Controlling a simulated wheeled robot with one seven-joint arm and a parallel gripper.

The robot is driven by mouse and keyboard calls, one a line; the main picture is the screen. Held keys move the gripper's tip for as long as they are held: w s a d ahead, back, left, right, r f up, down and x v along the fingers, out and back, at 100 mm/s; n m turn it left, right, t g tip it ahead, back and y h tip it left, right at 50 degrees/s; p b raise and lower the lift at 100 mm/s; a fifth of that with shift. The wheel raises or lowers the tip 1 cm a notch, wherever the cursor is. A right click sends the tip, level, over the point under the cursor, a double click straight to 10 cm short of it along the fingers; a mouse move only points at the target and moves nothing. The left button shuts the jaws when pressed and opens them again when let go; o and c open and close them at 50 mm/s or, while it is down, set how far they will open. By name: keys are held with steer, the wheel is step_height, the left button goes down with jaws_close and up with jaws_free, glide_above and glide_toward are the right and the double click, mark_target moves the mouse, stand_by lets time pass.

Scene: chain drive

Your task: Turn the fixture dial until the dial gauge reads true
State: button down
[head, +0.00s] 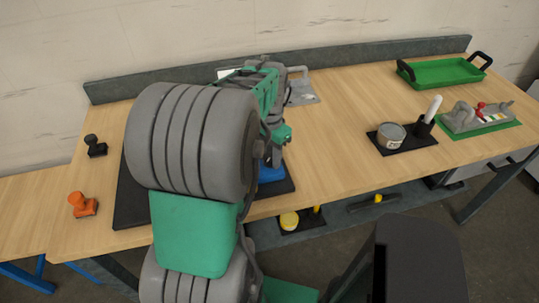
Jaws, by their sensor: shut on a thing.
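My gripper (276,148) is at the right side of my arm, low over a black mat (135,200). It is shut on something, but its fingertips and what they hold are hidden. A blue part (270,173) shows just below it on the mat, mostly covered by my arm. I cannot make out the fixture dial or a gauge face there. At the right, a grey device (462,119) with a red knob and a coloured strip sits on a green mat (487,129), well apart from my gripper.
A grey fixture with a bent pipe (299,73) stands behind my gripper. Black (95,146) and orange (82,205) stamp-like objects are at left. A round tin (391,136) and a white-topped stick (432,108) are at right, before a green tray (445,72). The centre-right bench is clear.

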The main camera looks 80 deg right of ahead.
mark_target(269, 158)
steer(key=shift+r, duration=0.1)
steer(key=c, duration=1.1)
jaws_free()
steer(key=shift+c, duration=0.2)
step_height(269, 158, up, 8)
steer(key=shift+f+b, duration=0.1)
steer(key=shift+b, duration=0.3)
